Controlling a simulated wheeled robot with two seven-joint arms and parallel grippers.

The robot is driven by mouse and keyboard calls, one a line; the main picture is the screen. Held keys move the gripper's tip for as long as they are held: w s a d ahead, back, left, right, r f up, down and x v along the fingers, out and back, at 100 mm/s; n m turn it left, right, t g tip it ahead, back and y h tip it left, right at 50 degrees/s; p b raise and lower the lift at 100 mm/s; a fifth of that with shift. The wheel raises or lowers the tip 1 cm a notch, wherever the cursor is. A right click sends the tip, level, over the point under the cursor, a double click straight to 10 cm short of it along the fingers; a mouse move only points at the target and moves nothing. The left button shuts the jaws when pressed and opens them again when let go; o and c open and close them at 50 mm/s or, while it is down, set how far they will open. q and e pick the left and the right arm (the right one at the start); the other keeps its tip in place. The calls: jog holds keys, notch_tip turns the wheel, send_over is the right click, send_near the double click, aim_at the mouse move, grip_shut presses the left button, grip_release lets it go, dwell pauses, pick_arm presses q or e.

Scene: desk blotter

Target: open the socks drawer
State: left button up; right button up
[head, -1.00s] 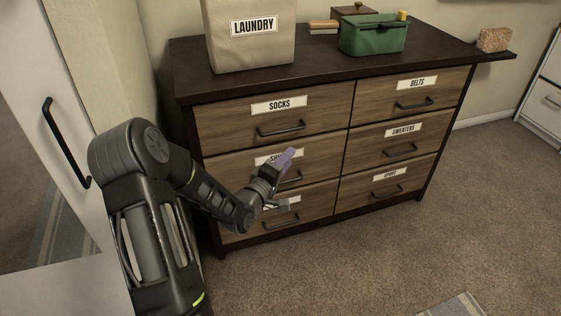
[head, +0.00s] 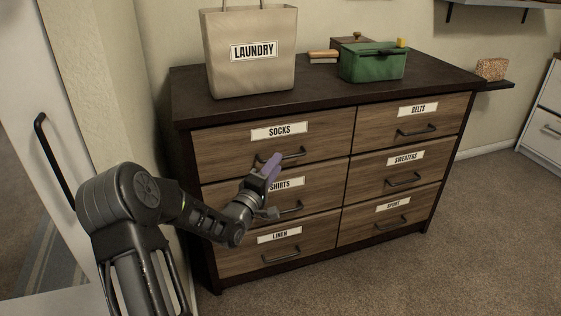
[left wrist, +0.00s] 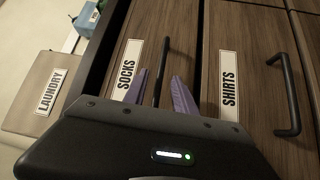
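The socks drawer (head: 235,146) is the top left drawer of the dresser and sits closed, flush with its neighbours. Its label (head: 279,131) reads SOCKS. Its dark bar handle (head: 293,155) is partly covered by my left gripper (head: 270,167) in the head view. In the left wrist view my left gripper (left wrist: 159,92) has its two purple fingers apart. The socks handle (left wrist: 165,62) lines up with the gap between them; I cannot tell whether the fingertips reach around it. Nothing is gripped. My right gripper is not in view.
The shirts drawer (head: 222,194) and linen drawer (head: 235,260) lie below, closed; belts, sweaters and sport drawers are at right, closed. A laundry bag (head: 250,75) and green box (head: 373,66) stand on top. A white door (head: 75,100) is at left.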

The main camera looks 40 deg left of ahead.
pick_arm(q)
jog(key=shift+b+x, duration=0.35)
jog(key=shift+x, duration=1.6)
grip_shut()
jog(key=shift+f, duration=0.1)
